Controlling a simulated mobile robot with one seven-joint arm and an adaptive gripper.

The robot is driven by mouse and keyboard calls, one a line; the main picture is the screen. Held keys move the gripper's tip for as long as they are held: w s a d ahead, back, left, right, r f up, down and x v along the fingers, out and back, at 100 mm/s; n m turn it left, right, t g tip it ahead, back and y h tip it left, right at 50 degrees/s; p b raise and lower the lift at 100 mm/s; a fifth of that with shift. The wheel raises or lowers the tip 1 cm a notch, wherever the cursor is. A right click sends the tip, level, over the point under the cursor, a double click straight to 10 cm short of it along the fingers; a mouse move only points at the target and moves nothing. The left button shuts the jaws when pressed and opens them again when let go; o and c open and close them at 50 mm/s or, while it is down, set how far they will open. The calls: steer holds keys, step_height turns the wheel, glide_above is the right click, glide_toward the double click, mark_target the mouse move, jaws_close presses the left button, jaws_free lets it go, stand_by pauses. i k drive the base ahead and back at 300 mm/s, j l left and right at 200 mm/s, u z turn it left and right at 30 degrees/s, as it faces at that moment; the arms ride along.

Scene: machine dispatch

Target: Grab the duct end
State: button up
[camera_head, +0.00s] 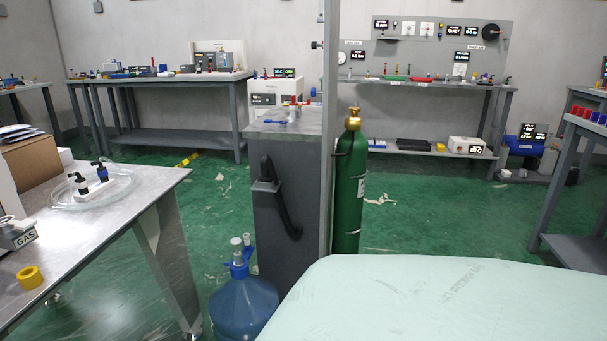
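No part is clearly recognisable as the duct end. A black curved tube-like piece (279,200) is on the front of the dark grey cabinet (283,245) in the middle of the view. It slants down to the right and passes a small grey bracket near its upper part. I cannot tell whether this piece is the duct end. A black round part (491,37) is on the grey wall panel at the back right; its kind is unclear. My gripper is not in view.
A grey post (331,130) and green gas cylinder (348,190) stand beside the cabinet. A blue water bottle (243,305) stands in front. A metal table (130,215) is at left. Benches line the back wall (150,40). Green floor (440,215) is open at middle right.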

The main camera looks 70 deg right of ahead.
mark_target(264, 177)
steer(key=z, duration=1.85)
steer(key=i+j+z, duration=0.25)
steer(key=i, duration=0.25)
steer(key=i+j+z, duration=0.25)
steer(key=i, duration=0.25)
steer(key=i+j+z, duration=0.2)
steer(key=i+j, duration=0.15)
steer(key=i, duration=0.1)
